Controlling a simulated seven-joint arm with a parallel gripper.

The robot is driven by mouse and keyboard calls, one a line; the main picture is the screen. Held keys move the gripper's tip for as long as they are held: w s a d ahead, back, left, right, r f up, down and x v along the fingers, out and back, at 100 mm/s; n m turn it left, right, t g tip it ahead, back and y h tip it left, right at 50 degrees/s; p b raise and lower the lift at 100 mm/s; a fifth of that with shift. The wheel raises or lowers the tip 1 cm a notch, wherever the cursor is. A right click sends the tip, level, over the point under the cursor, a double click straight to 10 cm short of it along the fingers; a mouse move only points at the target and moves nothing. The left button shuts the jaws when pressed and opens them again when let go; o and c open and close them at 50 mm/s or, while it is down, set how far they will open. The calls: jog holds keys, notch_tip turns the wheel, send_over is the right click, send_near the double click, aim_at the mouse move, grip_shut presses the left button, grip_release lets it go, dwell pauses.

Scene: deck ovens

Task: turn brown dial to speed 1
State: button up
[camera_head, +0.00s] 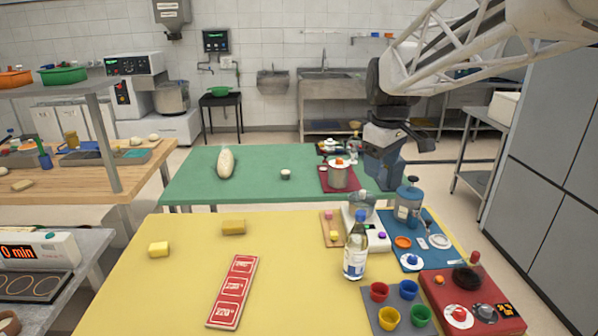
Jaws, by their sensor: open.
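My gripper (384,180) hangs pointing down at the right end of the green table, above and behind the yellow table's small appliances. It holds nothing that I can see; its fingertips are small and partly dark. No dial is clearly brown at this size. Speed marks are unreadable. My gripper is apart from these controls.
A clear bottle (355,250) stands upright beside a white appliance (375,238) and several coloured cups (390,318). The yellow table's left part is mostly clear.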

jog(key=shift+w+d+f+n+g, duration=0.25)
jog(key=shift+w+d+f+n, duration=1.05)
jog(key=shift+w, duration=3.9)
jog(key=shift+w+d+f+n+g, duration=0.25)
jog(key=shift+w+d+f+n, duration=1.05)
jog(key=shift+w, duration=3.85)
jog(key=shift+n, duration=0.3)
jog(key=f, duration=2.3)
jog(key=shift+a, duration=0.4)
jog(key=shift+f, duration=3.85)
jog(key=c, duration=0.9)
